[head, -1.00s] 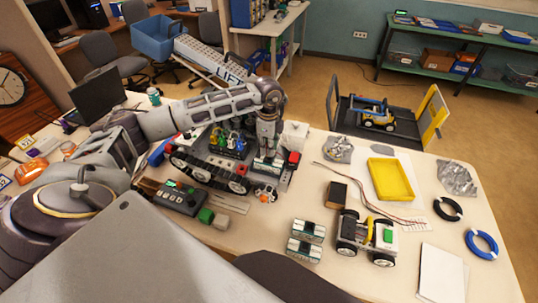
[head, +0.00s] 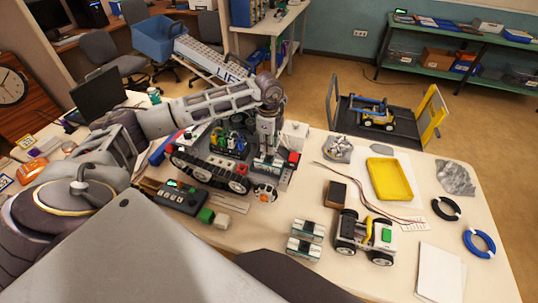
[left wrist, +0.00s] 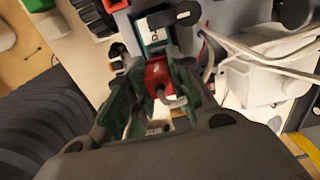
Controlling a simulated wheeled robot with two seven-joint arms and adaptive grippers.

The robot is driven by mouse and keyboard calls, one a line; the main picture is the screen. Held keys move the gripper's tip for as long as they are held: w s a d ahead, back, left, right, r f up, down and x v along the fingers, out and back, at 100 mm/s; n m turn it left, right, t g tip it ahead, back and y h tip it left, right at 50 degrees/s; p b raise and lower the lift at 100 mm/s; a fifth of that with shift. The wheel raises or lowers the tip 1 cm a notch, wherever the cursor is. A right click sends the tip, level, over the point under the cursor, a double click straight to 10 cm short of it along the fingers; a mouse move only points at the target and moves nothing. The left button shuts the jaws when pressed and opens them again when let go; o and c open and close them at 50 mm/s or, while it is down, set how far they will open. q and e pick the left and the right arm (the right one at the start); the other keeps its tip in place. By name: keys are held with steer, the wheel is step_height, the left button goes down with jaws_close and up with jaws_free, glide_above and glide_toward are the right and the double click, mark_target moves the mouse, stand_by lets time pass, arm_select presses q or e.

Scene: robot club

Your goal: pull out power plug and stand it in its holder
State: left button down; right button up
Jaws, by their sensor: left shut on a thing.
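The power plug (left wrist: 157,74) is a small red block with a grey lead, seen in the left wrist view between my left gripper's green-padded fingers. My left gripper (left wrist: 152,92) is shut on it. In the head view my left gripper (head: 266,150) points down at the right end of the tracked robot (head: 212,172), and it hides the plug there. I cannot tell whether the plug is still seated in its socket. I cannot make out the plug's holder for certain. My right gripper is not in view.
A white box (head: 295,134) stands just behind the gripper; pale cables (left wrist: 265,50) run close by in the left wrist view. A control box (head: 181,197) lies in front of the tracked robot. A wheeled robot (head: 366,237) and a yellow tray (head: 390,196) stand to the right.

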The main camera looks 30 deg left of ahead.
arm_select(q)
steer(key=shift+r, duration=0.35)
stand_by(0.5)
steer(key=shift+r+p, duration=0.7)
steer(key=shift+r, duration=0.15)
steer(key=shift+f, duration=0.1)
